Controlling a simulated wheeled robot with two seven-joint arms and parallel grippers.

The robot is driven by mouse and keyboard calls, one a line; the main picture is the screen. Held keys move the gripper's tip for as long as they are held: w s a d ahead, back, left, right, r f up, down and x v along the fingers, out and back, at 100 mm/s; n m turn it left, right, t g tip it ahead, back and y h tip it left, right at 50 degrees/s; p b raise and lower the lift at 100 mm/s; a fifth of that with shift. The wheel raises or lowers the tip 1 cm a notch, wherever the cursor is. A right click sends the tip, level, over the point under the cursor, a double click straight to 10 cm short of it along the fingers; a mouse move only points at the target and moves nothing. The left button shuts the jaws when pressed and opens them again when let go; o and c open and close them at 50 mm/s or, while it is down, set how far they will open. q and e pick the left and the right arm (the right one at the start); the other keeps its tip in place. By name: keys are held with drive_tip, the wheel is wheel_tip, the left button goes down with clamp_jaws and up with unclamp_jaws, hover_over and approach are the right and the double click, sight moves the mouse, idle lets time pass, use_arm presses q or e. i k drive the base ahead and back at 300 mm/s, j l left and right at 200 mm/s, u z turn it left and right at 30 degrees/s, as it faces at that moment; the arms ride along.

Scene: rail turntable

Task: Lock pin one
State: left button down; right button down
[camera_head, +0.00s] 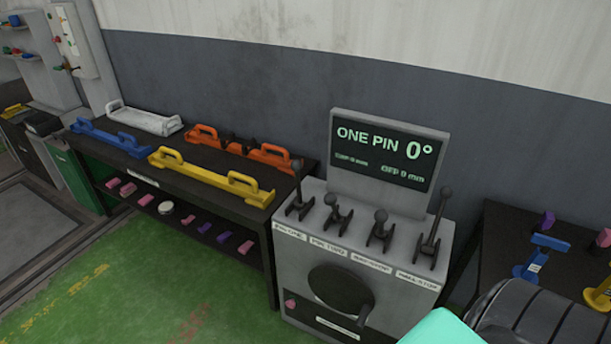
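A grey control console (292,255) stands right of centre with four levers on its top. The leftmost lever (298,190) stands upright above a label that seems to read PIN ONE. The second lever (335,210), labelled PIN TWO, and the third lever (380,228) look short, as if tilted towards me. The rightmost lever (437,220) stands tall. The console's screen (385,160) reads "ONE PIN 0°" with smaller, hard-to-read text below. Neither of my grippers is in view.
A dark bench (215,205) left of the console holds a yellow handled bar (205,178), with orange, blue and white ones behind. A black handwheel (338,288) sits on the console front. Another dark table (500,235) stands right. The green floor (140,285) is clear at front left.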

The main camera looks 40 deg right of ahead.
sight(296, 165)
drive_tip(key=z, duration=1.4)
drive_tip(key=i+l, duration=0.1)
drive_tip(key=i, duration=0.3)
drive_tip(key=z, duration=0.05)
